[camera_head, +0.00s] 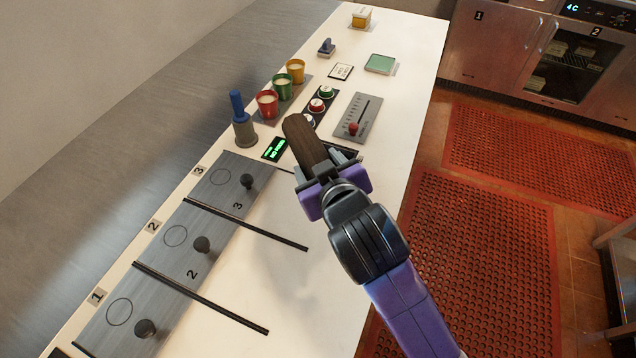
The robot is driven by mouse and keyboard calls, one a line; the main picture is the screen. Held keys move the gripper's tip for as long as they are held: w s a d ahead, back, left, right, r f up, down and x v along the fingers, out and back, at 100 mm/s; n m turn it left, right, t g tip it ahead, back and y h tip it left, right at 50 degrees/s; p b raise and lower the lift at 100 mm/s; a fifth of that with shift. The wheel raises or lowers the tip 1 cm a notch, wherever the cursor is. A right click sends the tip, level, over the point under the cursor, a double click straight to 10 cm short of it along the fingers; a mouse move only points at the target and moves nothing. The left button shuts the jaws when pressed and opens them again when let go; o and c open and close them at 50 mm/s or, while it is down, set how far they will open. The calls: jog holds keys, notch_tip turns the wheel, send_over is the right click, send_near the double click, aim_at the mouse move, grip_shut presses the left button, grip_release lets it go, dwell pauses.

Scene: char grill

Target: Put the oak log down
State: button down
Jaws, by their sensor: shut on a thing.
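The oak log (303,138) is a dark brown, rounded length of wood in the head view. My gripper (325,172) is purple and black and is shut on the near end of the log. The log points away and up-left from the gripper, above the white counter (265,284). It partly covers a dark tray or frame (343,150) behind it. I cannot tell whether the log touches anything beneath it.
Left are grey numbered plates with black knobs (201,244) and thin black dividers (246,223). Beyond stand a blue-handled tool (242,119), coloured cups (267,103), buttons (317,105) and a red-knob slider (357,117). The counter's near middle is clear.

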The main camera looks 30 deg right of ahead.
jog(key=shift+d+f, duration=0.1)
jog(key=shift+f, duration=2.55)
jog(key=shift+f+b, duration=0.15)
jog(key=shift+b, duration=0.15)
jog(key=shift+c, duration=2.2)
grip_release()
jog(key=shift+f, duration=0.1)
